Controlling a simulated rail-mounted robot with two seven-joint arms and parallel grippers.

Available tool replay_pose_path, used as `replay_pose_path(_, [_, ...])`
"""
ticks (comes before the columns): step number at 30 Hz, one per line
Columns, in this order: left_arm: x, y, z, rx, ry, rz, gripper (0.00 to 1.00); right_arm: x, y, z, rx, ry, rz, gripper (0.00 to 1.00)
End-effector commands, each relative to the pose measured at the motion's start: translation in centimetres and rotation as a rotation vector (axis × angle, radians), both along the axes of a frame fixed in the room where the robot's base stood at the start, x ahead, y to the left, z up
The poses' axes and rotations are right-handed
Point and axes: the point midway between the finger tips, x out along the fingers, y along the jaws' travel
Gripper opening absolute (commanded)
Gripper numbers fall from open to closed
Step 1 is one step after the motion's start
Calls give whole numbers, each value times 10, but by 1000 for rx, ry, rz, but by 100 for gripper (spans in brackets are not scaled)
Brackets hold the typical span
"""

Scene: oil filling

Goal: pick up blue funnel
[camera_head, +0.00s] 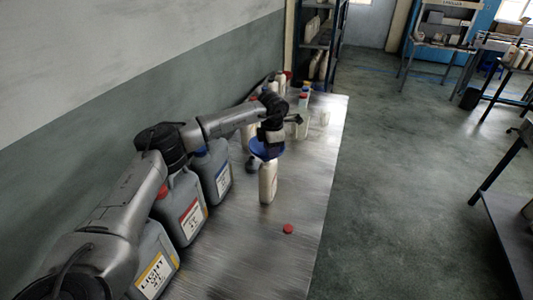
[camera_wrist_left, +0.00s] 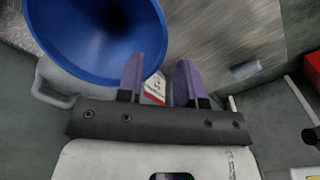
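The blue funnel (camera_head: 257,152) sits at the mouth of a white bottle (camera_head: 268,184) that stands upright on the metal table. My left gripper (camera_head: 272,140) is right at the funnel and partly covers it. In the left wrist view the wide blue bowl of the funnel (camera_wrist_left: 95,35) fills the upper left. The two purple fingers of my left gripper (camera_wrist_left: 158,80) are apart there. One finger overlaps the bowl's rim, and the rim's edge reaches into the gap; I cannot tell whether they touch. The funnel's spout is hidden. My right gripper is not in view.
Grey jugs (camera_head: 182,212) stand along the wall side of the table (camera_head: 250,262), under my left arm. A red cap (camera_head: 288,229) lies in front of the bottle. Several small bottles (camera_head: 302,122) stand at the far end. The table's near right part is clear.

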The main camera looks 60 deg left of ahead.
Motion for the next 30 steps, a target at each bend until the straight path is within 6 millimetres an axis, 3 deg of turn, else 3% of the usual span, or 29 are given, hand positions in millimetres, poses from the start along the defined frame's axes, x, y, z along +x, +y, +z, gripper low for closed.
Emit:
replay_pose_path(6, [-1, 1, -23, -1, 0, 1, 34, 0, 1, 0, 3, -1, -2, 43])
replay_pose_path(16, [-1, 1, -27, -1, -1, 1, 34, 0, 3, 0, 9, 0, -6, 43])
replay_pose_path(26, [-1, 1, -27, -1, -1, 1, 2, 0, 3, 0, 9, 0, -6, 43])
replay_pose_path(30, [-1, 1, -27, -1, -1, 1, 0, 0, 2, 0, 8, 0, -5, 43])
